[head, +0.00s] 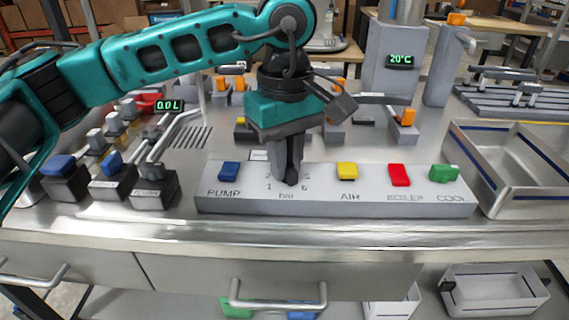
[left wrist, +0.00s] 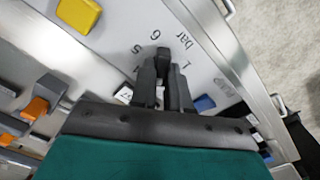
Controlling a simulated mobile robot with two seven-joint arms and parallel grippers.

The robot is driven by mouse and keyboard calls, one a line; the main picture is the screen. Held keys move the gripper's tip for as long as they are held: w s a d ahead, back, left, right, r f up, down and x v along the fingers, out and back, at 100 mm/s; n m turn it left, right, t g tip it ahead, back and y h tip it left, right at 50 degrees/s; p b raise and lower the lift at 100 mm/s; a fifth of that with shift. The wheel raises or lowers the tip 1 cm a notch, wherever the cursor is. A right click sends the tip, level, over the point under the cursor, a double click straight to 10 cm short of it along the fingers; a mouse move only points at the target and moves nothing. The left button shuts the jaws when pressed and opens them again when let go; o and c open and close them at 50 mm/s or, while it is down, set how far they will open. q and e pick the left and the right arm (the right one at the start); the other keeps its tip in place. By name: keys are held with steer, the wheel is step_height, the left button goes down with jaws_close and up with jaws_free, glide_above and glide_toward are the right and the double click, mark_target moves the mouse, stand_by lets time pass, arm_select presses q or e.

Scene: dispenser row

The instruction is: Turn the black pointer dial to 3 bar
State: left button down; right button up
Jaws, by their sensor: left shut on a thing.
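The black pointer dial (left wrist: 162,52) sits on the sloped grey panel (head: 330,203) above the word "bar", between the blue PUMP and yellow AIR switches. My left gripper (head: 289,178) comes down on it from above, and its fingers (left wrist: 163,78) are shut on the dial. The left wrist view shows the figures 1, 5 and 6 around the dial; other figures are partly or wholly hidden by the fingers. Most of the dial is covered, so I cannot tell which figure its pointer faces. My right gripper is not in view.
The blue PUMP switch (head: 229,171), yellow AIR switch (head: 347,170), red BOILER switch (head: 399,175) and green COOL switch (head: 444,173) share the panel. Black switch boxes (head: 113,184) stand at left, a metal tray (head: 500,195) at right. Displays read 0.0 L and 20°C.

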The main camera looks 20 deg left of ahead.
arm_select(q)
steer(key=shift+d+m, duration=0.1)
steer(key=shift+m, duration=0.7)
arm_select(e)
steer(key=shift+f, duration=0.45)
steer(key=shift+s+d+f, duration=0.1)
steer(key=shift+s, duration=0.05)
arm_select(q)
steer(key=c, duration=1.1)
jaws_free()
steer(key=shift+r, duration=0.15)
step_height(320, 180, up, 13)
steer(key=p, duration=0.1)
steer(key=shift+f+p, duration=0.2)
steer(key=shift+p, duration=0.15)
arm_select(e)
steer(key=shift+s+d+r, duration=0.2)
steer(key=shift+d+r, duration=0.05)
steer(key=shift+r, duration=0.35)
